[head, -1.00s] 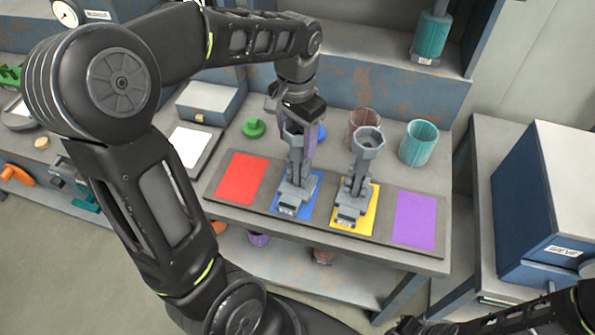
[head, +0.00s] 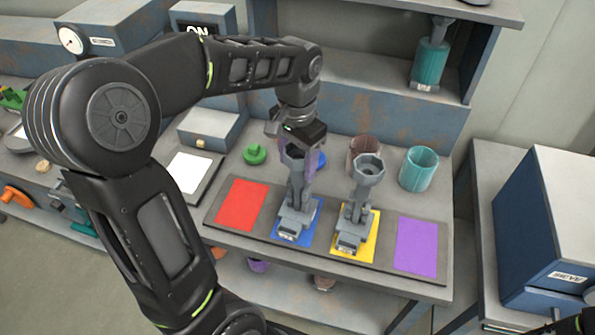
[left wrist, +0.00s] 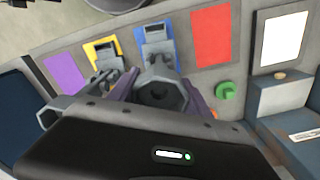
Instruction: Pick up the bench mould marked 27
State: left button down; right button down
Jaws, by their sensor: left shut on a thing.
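One grey bench mould (head: 295,218) stands upright over the blue pad (head: 316,209), with a small pale label on its front. My left gripper (head: 298,158) is shut around its upper part, and I cannot tell whether its base is clear of the pad. In the left wrist view, its hexagonal cup (left wrist: 158,94) sits between my purple fingers. A second grey mould (head: 356,208) stands on the yellow pad (head: 372,232), just right of the held one. Both labels are too small to read, so the number 27 cannot be made out.
The red pad (head: 240,204) and purple pad (head: 416,247) are bare. Behind them stand a green knobbed item (head: 255,154), a brown cup (head: 362,148) and a teal cup (head: 418,169). A blue-grey cabinet (head: 545,230) is at the right. A shelf stands behind the bench.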

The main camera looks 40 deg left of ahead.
pick_arm(q)
notch_tip(320, 180, up, 9)
jog(key=shift+r, duration=0.15)
